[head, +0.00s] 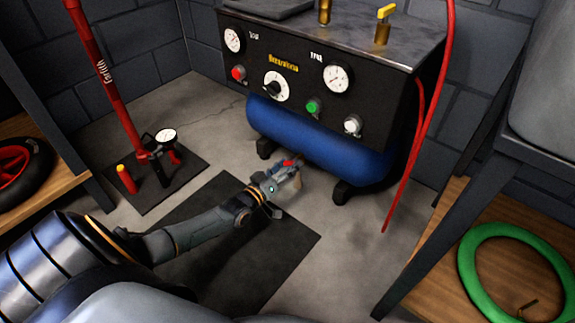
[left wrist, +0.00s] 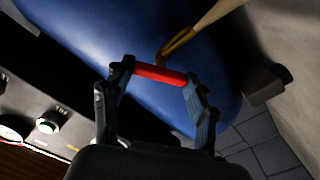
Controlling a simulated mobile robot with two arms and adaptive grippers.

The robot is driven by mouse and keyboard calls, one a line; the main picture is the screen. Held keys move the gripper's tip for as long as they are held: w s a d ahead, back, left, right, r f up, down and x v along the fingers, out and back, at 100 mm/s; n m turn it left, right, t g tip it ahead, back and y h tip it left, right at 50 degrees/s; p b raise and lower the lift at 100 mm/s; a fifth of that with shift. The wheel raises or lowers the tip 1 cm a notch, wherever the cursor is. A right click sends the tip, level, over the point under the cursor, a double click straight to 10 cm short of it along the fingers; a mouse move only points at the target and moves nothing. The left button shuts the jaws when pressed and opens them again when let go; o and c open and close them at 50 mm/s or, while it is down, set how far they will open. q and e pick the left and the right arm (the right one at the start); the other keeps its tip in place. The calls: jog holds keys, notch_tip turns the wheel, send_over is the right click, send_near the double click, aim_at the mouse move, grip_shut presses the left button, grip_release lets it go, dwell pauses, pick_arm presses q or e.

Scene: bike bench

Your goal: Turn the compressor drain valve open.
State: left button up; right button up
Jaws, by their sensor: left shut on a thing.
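The compressor has a blue tank (head: 318,142) standing low on the floor; the tank also fills much of the left wrist view (left wrist: 85,40). The drain valve shows as a red handle (left wrist: 160,75) with a brass-coloured fitting (left wrist: 178,45) beside it, under the tank. My left gripper (left wrist: 156,76) is shut on the red handle, one finger at each end of it. In the head view my left gripper (head: 288,170) is at the tank's lower front edge, with a bit of red showing. The valve body is mostly hidden there. My right gripper is not in view.
The black control panel (head: 300,95) with gauges and knobs is above the tank. A red hose (head: 420,140) hangs at its right. A red floor pump (head: 105,80) stands at the left. A black mat (head: 285,243) lies under my left arm. A wooden shelf (head: 440,235) is at the right.

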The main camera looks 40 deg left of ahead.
pick_arm(q)
jog(key=n, duration=0.5)
jog(key=shift+n, duration=0.3)
jog(key=n+b, duration=0.1)
jog(key=n, duration=0.4)
jog(key=shift+a+f, duration=0.1)
jog(key=shift+f, duration=0.05)
jog(key=shift+n, duration=0.4)
jog(key=o, duration=1.1)
jog(key=shift+o, duration=0.2)
jog(key=s+a, duration=0.1)
jog(key=s, duration=1.1)
